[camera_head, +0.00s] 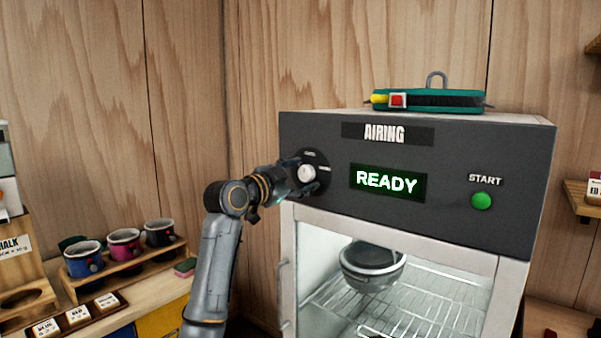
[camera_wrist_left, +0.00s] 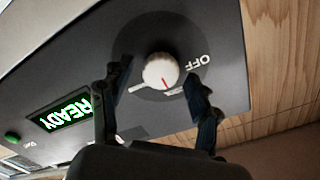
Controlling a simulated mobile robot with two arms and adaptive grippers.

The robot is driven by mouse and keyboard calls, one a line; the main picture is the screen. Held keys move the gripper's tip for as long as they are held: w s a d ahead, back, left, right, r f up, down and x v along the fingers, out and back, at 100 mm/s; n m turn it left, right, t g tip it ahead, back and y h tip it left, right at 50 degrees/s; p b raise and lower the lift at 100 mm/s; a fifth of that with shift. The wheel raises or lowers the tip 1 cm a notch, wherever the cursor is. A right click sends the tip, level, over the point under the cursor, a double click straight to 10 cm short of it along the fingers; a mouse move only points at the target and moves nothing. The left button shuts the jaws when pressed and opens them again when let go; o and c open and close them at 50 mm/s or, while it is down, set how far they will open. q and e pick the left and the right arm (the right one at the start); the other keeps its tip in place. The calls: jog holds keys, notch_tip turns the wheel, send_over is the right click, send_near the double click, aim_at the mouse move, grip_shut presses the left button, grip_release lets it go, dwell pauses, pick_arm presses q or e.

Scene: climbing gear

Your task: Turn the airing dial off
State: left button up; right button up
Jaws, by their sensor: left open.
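The airing dial is a round white knob (camera_head: 306,173) on a dark disc, at the left of the dark front panel under the word AIRING. It also shows in the left wrist view as a white knob (camera_wrist_left: 160,70) with a red pointer line. The red line points toward the bottom of that picture, away from the OFF lettering (camera_wrist_left: 197,63) at the right. My left gripper (camera_head: 298,180) is at the dial. In the wrist view its open fingers (camera_wrist_left: 158,98) stand on either side of the knob's lower part, with a gap to the knob visible. My right gripper is not seen.
A teal harness-like item (camera_head: 430,100) lies on top.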

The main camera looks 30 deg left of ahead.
pick_arm(q)
jog(key=c, duration=1.2)
jog(key=shift+n, duration=0.3)
jog(key=n+p, duration=0.2)
jog(key=n, duration=0.4)
jog(key=shift+r+p, duration=0.1)
jog(key=shift+p, duration=0.2)
jog(key=n+p, duration=0.1)
jog(key=n, duration=0.2)
jog(key=shift+n+p, duration=0.35)
jog(key=shift+n, duration=0.05)
jog(key=shift+n+p, duration=0.85)
jog(key=shift+n, duration=0.95)
jog(key=o, duration=1.2)
jog(key=shift+a, duration=0.1)
